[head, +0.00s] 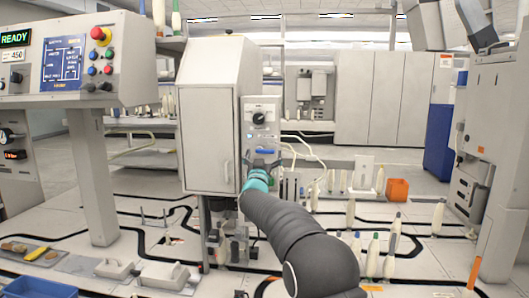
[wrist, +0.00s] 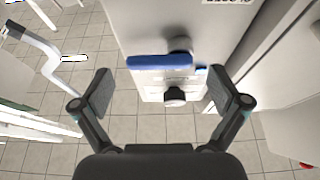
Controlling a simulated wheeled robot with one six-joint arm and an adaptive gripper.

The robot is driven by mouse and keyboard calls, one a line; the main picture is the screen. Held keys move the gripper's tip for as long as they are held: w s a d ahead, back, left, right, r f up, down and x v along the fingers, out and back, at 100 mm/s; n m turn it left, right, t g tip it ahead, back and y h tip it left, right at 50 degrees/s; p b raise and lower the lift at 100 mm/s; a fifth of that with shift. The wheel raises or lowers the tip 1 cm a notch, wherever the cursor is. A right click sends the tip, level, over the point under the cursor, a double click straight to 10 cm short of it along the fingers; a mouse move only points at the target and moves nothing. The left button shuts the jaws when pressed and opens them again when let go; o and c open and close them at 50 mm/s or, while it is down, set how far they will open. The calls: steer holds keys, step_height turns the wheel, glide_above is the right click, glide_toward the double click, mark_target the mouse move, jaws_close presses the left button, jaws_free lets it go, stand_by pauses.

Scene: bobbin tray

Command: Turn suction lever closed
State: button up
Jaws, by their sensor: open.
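The blue suction lever (wrist: 160,62) lies roughly crosswise on the front of a pale panel, with a dark hub near its right end in the wrist view. A blue bar that looks like the lever (head: 264,152) shows in the head view, low on the cabinet's front panel. A black round knob (wrist: 174,96) is beside the lever. My gripper (wrist: 164,90) is open and empty, its fingers spread wide on either side of the lever and knob. In the head view my arm hides part of the panel, and the fingers (head: 262,163) are hard to make out.
The grey cabinet (head: 208,120) carries the panel. A console (head: 75,58) with a screen stands at the left. Several bobbins (head: 372,252) and an orange box (head: 397,189) are at the right. A blue bin (head: 40,288) is at the lower left.

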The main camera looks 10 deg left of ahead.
steer(key=shift+w+r, duration=0.15)
steer(key=shift+w, duration=0.25)
steer(key=c, duration=1.2)
steer(key=shift+o, duration=0.2)
